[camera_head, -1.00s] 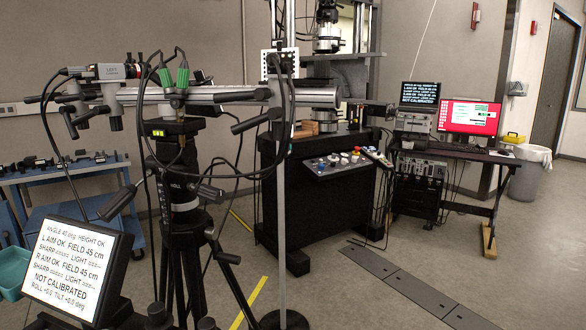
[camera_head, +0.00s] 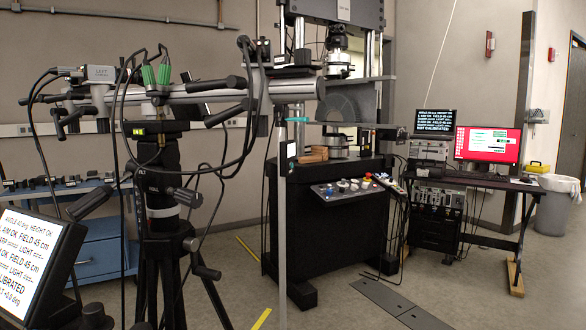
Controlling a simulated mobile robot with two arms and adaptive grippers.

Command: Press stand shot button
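No button marked as the stand shot button can be made out in the head view. A camera rig on a black tripod (camera_head: 162,200) stands at the left, with a long horizontal bar (camera_head: 210,93) and a left camera (camera_head: 98,73). A slim upright pole (camera_head: 282,225) stands right of the tripod, with a small pale box (camera_head: 291,150) by its upper part. A tilted status screen (camera_head: 30,262) at the lower left is cut off by the picture edge; its text includes "FIELD 45 cm" and "CALIBRATED". Neither of my grippers is in view.
A testing machine (camera_head: 325,225) stands behind, with a button panel (camera_head: 325,193) on its front. A desk (camera_head: 485,182) at the right holds a red-screened monitor (camera_head: 487,145) and a black text display (camera_head: 435,122). A blue cart (camera_head: 100,238) stands at the left. Floor at the right front is clear.

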